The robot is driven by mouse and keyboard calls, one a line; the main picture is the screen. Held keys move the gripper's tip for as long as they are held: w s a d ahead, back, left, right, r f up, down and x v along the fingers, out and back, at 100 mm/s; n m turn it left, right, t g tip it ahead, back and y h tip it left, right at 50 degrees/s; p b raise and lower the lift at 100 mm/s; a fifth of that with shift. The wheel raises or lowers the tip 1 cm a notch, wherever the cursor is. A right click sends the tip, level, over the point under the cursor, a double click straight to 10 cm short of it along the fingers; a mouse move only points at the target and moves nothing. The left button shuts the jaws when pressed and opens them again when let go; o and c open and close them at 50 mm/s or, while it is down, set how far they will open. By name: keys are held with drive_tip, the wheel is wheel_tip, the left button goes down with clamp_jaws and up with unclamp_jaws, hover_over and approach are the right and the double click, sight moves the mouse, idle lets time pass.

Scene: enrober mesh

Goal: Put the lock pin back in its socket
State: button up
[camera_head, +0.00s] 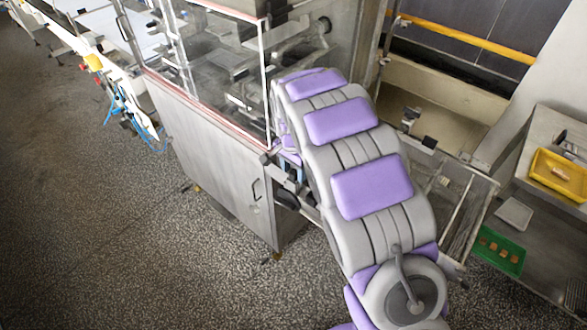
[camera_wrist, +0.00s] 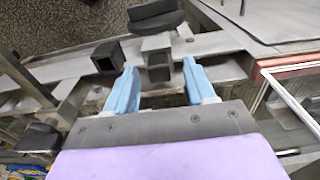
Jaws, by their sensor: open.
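My gripper (camera_wrist: 158,84) is open in the wrist view, with its two blue fingers apart. A small dark block (camera_wrist: 158,69) lies between the fingertips, with a gap to each finger; it may be the lock pin, but I cannot tell for sure. To its left, a square black hollow block (camera_wrist: 107,57) with an open face sits on the grey metal frame; it looks like a socket.
A black rounded knob (camera_wrist: 155,15) stands beyond the fingertips. The steel machine cabinet (camera_head: 215,160) with clear panels is left of my arm. A yellow tray (camera_head: 560,174) and a green tray (camera_head: 499,251) are at right. The speckled floor (camera_head: 110,240) at left is clear.

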drive_tip(key=shift+r, duration=0.1)
wheel_tip(320, 180, up, 17)
drive_tip(key=p, duration=0.3)
drive_tip(key=shift+s+a, duration=0.35)
drive_tip(key=s+d+r+n+g, duration=0.1)
drive_tip(key=s+d+r+n, duration=0.1)
drive_tip(key=s+d, duration=0.6)
drive_tip(key=s+d+r+n, duration=0.1)
drive_tip(key=s+d+r, duration=0.1)
drive_tip(key=s+d, duration=0.6)
drive_tip(key=s+f+n, duration=0.2)
drive_tip(key=s, duration=0.9)
drive_tip(key=s+d+f+n+g, duration=0.1)
drive_tip(key=s+n, duration=0.1)
drive_tip(key=s, duration=1)
drive_tip(key=shift+f+n, duration=0.3)
drive_tip(key=shift+f, duration=0.05)
